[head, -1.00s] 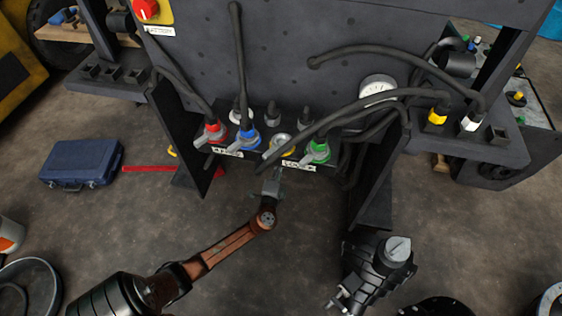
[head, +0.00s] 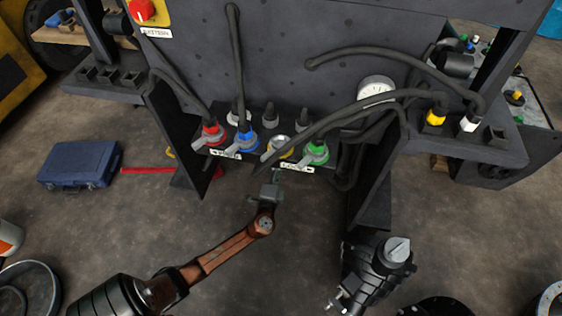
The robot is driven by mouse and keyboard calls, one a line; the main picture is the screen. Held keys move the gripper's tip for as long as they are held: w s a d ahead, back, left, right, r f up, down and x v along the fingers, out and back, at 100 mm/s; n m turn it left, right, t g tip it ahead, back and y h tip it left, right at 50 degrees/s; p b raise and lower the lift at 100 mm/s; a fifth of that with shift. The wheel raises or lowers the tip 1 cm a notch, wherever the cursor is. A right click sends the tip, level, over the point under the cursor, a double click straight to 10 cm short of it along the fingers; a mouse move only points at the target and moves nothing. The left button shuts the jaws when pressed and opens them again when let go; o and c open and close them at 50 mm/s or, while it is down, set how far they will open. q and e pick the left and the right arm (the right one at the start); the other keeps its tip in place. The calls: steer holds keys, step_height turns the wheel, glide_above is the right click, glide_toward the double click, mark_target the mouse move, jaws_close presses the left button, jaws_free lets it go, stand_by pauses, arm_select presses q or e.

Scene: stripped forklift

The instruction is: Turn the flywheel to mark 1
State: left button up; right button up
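No flywheel with a readable mark 1 can be made out in the head view. A dark round part (head: 497,171) sits low on the right side of the machine, too small to identify. My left gripper (head: 274,178) is in front of the connector row, just below the yellow-ringed connector (head: 280,147). It looks empty, but its fingers are too small to tell open from shut. My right arm (head: 378,265) is folded at the lower right, clear of the machine. Its fingertips cannot be made out.
Red (head: 212,134), blue (head: 244,140) and green (head: 316,152) connectors with levers line the panel. A blue case (head: 80,165) lies on the left floor. The floor between my arms is clear.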

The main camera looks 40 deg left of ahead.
arm_select(q)
steer(key=v, duration=0.7)
steer(key=shift+p, duration=0.3)
steer(key=shift+d, duration=0.1)
